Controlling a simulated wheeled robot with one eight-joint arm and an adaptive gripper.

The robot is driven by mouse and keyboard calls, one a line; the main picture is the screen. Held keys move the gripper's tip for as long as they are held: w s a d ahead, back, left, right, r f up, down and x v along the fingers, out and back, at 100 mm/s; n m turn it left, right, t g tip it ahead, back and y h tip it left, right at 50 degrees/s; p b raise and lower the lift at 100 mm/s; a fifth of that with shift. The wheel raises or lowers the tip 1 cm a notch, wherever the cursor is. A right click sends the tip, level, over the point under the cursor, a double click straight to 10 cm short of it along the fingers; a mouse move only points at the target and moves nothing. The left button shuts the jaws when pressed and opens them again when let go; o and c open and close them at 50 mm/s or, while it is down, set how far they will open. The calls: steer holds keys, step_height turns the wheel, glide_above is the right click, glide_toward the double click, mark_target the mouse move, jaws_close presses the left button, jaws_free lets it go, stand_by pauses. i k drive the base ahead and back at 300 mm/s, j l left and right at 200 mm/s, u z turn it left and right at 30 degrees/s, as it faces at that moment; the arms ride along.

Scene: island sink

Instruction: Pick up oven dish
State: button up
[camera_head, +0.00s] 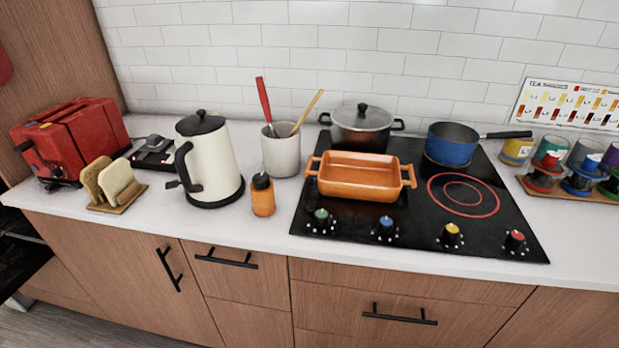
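The orange rectangular oven dish (361,190) sits on the front left part of the black cooktop (430,225) in the head view. It is upright, with a loop handle at its left end and another at its right end. Its inside looks empty. A dark pot with a lid stands just behind it. My gripper is not in view.
The lidded pot (361,125) and a blue saucepan (452,147) stand at the back of the cooktop. Left are an orange bottle (262,196), a utensil crock (281,152), a kettle (210,165) and a red toaster (75,140). Knobs line the cooktop's front.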

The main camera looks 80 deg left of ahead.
mark_target(340, 174)
steer(key=u, duration=2.85)
